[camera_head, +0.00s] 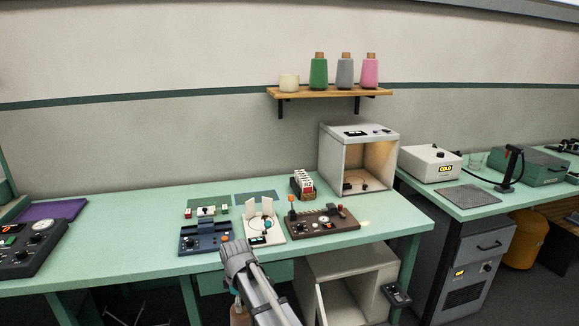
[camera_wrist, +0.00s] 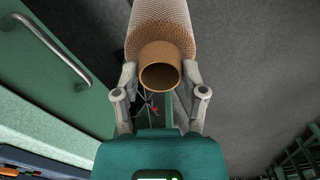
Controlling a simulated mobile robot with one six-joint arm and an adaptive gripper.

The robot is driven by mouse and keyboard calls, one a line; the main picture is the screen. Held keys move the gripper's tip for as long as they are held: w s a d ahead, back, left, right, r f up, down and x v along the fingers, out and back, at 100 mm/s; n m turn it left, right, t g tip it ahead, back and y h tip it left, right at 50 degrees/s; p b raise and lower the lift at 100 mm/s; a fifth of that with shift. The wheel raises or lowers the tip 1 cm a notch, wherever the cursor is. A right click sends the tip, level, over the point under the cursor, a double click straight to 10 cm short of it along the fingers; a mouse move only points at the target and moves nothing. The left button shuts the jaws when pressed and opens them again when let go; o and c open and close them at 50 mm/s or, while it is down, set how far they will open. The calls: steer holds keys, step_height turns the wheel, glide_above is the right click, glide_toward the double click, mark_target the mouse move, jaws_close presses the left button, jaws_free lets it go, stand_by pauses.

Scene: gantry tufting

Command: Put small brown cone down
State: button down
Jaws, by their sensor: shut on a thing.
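The small brown cone (camera_wrist: 160,28) is in my gripper (camera_wrist: 160,78) in the wrist view. The fingers are shut on it from both sides near its narrow end, whose round hollow opening faces the camera. The cone has a textured tan surface, and its far end runs out of the top of the picture. In the head view a bit of the brown cone (camera_head: 240,315) shows at the bottom edge, beside my arm, in front of and below the green table (camera_head: 130,262). My gripper is mostly hidden there.
Several devices stand on the table, among them a blue box (camera_head: 205,237) and a brown control board (camera_head: 322,220). An open white cabinet (camera_head: 345,137) stands at the back right. A shelf (camera_head: 330,92) holds several cones. The table's left-middle is clear. A drawer handle (camera_wrist: 50,45) is left of the cone.

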steer(key=shift+r+p, duration=2.65)
steer(key=shift+r, duration=0.55)
step_height(320, 180, up, 17)
steer(key=p, duration=1.7)
steer(key=shift+s, duration=0.15)
